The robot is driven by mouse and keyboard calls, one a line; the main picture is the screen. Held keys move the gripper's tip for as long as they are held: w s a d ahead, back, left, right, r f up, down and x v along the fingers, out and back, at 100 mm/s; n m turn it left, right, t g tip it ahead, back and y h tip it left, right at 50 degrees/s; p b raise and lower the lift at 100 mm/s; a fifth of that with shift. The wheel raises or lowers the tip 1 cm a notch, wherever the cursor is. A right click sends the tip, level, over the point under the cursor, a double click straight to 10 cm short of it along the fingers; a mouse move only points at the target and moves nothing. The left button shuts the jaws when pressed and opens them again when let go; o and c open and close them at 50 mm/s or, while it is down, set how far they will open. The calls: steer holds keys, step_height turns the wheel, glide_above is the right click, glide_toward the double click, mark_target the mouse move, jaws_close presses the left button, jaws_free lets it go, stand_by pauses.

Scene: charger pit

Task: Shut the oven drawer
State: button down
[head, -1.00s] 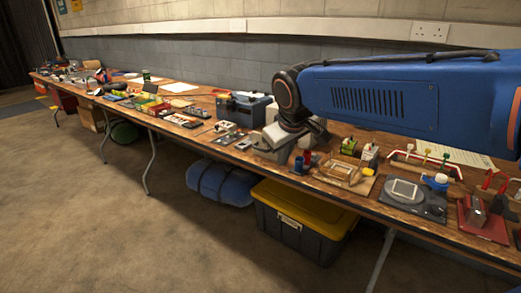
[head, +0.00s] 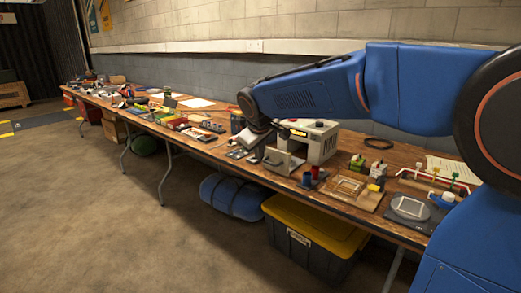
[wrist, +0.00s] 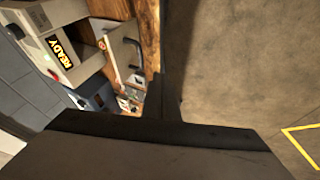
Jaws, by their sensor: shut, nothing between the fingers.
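The oven (head: 318,145), a cream box with a lit yellow READY display, stands on the long bench. It also shows tilted at upper left in the wrist view (wrist: 40,25). Its drawer (head: 284,163) stands out from the oven front, open; its front panel and dark handle show in the wrist view (wrist: 123,52). My gripper (head: 257,150) is shut and empty, just left of and in front of the drawer front in the head view. In the wrist view my gripper (wrist: 165,98) is a dark shape beside the drawer front. I cannot tell whether they touch.
Right of the oven are red and blue cylinders (head: 311,175), a wooden frame board (head: 350,188) and a grey round-dial plate (head: 410,208). A blue case (head: 237,121) is behind my gripper. Under the bench are a yellow-lidded bin (head: 315,222) and blue bag (head: 231,195). The floor in front is clear.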

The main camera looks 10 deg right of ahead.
mark_target(267, 159)
steer(key=shift+w+d+f, duration=0.65)
steer(key=shift+w+f, duration=0.2)
steer(key=shift+w+d+f, duration=0.6)
steer(key=shift+w+f, duration=0.25)
steer(key=shift+w+d+f, duration=0.65)
steer(key=shift+w+f, duration=0.2)
steer(key=shift+w+d, duration=0.1)
steer(key=w+d, duration=0.3)
steer(key=d, duration=0.1)
steer(key=w+d, duration=0.3)
steer(key=d, duration=0.1)
steer(key=w+d, duration=0.2)
steer(key=d, duration=0.2)
steer(key=shift+w+d, duration=0.1)
steer(key=shift+w, duration=0.3)
